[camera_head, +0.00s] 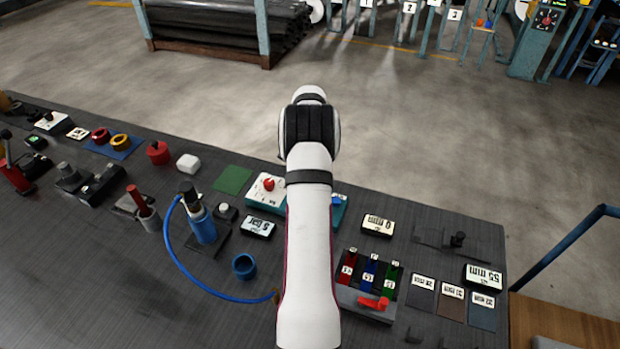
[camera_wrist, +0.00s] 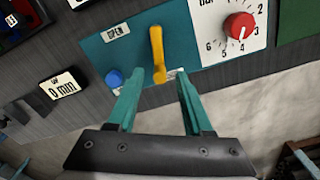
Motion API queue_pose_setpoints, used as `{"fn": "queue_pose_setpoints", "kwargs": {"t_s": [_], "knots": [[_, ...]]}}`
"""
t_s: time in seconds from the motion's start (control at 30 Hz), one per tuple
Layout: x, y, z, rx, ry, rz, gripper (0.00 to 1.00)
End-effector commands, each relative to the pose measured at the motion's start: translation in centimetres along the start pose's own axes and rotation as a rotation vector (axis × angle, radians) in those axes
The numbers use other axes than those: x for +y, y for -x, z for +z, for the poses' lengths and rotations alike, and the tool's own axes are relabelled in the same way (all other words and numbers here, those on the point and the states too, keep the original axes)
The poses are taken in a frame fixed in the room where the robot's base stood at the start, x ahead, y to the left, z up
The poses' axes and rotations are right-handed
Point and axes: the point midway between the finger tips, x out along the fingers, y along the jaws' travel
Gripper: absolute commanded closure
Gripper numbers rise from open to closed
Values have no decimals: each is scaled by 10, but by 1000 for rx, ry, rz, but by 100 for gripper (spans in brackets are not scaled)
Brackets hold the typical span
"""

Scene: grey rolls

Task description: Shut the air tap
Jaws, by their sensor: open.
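The air tap (camera_wrist: 157,50) is a yellow lever on a teal panel (camera_wrist: 95,50) in the wrist view. Its free end points down towards my gripper. An OPEN label (camera_wrist: 115,32) is at its upper left; a second label by the lever's lower end is partly hidden by my finger. My gripper (camera_wrist: 161,72) is open, with one teal finger on each side of the lever's lower end in the picture. I cannot tell whether they touch it. In the head view my arm hides the tap and gripper; only parts of the panel (camera_head: 339,212) show.
A blue knob (camera_wrist: 114,78) sits left of the lever, close to my left finger. A red dial knob (camera_wrist: 240,26) on a white numbered plate is to the right. Several devices crowd the dark bench (camera_head: 130,265).

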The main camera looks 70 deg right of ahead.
Motion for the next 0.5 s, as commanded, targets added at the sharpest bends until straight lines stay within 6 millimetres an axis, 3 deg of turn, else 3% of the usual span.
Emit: {"fn": "queue_pose_setpoints", "kwargs": {"t_s": [0.27, 0.5], "knots": [[0, -3, 0, 0, 0, 0, 49], [0, -2, 0, 0, 0, 0, 91]]}}
